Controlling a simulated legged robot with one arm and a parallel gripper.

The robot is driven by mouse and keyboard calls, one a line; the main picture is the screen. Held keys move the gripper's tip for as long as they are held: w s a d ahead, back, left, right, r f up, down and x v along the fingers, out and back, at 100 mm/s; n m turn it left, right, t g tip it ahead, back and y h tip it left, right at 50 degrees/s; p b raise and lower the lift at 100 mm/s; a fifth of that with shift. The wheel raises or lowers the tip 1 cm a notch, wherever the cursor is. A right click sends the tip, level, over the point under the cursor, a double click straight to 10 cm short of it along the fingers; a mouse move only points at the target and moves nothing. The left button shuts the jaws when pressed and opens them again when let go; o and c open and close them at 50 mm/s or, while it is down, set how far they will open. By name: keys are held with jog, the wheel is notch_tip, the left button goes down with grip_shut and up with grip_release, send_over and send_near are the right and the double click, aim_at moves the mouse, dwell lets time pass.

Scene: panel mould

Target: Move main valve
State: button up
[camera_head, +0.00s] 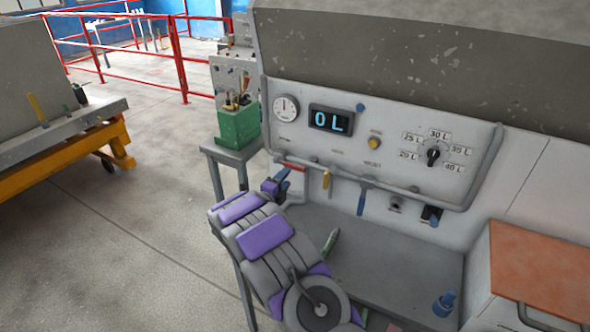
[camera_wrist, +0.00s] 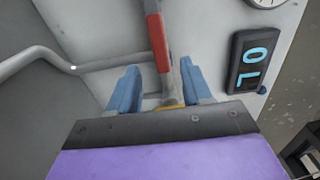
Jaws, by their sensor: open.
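A red-handled valve (camera_head: 291,166) sits at the left end of the grey pipe under the control panel; no label marks it as the main valve. Its red handle (camera_wrist: 156,40) also shows in the wrist view, over a grey stem. My gripper (camera_head: 282,180) is at this valve, just below the handle in the head view. In the wrist view my gripper (camera_wrist: 160,68) is open, with one blue finger on each side of the stem and handle end. Whether the fingers touch it cannot be told. A yellow handle (camera_head: 326,179) and a blue handle (camera_head: 362,197) hang further right.
The panel carries a gauge (camera_head: 286,108), a display reading 0L (camera_head: 331,121), a yellow button (camera_head: 375,143) and a dial (camera_head: 433,156). The pipe (camera_wrist: 105,63) runs close to my fingers. A green box (camera_head: 239,126) stands left. A blue bottle (camera_head: 444,303) is lower right.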

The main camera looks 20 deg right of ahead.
aim_at(295, 169)
jog(key=x, duration=0.8)
jog(key=shift+w+d+f+b, duration=0.1)
jog(key=shift+w+d+b, duration=0.1)
jog(key=shift+d+b, duration=0.15)
grip_shut()
